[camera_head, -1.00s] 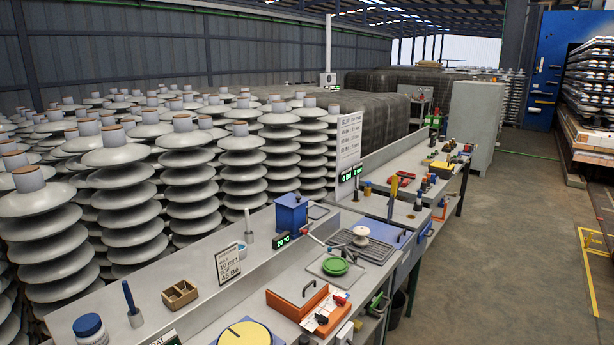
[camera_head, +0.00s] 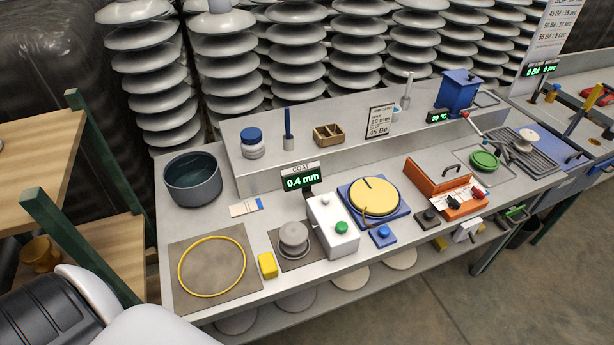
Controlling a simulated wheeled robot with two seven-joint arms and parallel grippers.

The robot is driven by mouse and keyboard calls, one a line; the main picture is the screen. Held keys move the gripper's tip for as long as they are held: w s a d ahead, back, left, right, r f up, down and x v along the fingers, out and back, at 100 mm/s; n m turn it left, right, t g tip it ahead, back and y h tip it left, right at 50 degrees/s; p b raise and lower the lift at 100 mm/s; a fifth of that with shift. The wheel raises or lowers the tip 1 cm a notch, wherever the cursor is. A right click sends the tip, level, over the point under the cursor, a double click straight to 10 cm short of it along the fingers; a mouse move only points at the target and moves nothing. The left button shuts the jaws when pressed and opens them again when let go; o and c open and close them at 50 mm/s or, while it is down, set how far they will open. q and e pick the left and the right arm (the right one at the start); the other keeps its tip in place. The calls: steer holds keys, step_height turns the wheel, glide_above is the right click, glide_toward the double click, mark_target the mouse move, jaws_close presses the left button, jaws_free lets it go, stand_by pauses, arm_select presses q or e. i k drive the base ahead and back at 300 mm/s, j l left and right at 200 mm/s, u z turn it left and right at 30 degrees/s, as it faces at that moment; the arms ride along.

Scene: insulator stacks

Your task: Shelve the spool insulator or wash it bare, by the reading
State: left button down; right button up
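A grey spool-like piece (camera_head: 293,235), likely the spool insulator, sits on a dark square pad on the bench, beside a white box with a green button (camera_head: 335,230). The coat display (camera_head: 304,180) behind them reads 0.4 mm in green. A dark grey pot (camera_head: 193,180) with dark liquid stands at the bench's back left. A wooden shelf rack (camera_head: 45,160) with green posts is at the left. A brown spool-shaped piece (camera_head: 40,254) sits on its lower board. Neither of my grippers is in view.
A yellow ring (camera_head: 212,238) lies on a mat at the bench's left front, with a yellow block (camera_head: 267,265) beside it. Insulator stacks (camera_head: 240,75) rise behind the bench.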

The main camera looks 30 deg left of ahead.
mark_target(293, 235)
steer(key=u, duration=1.05)
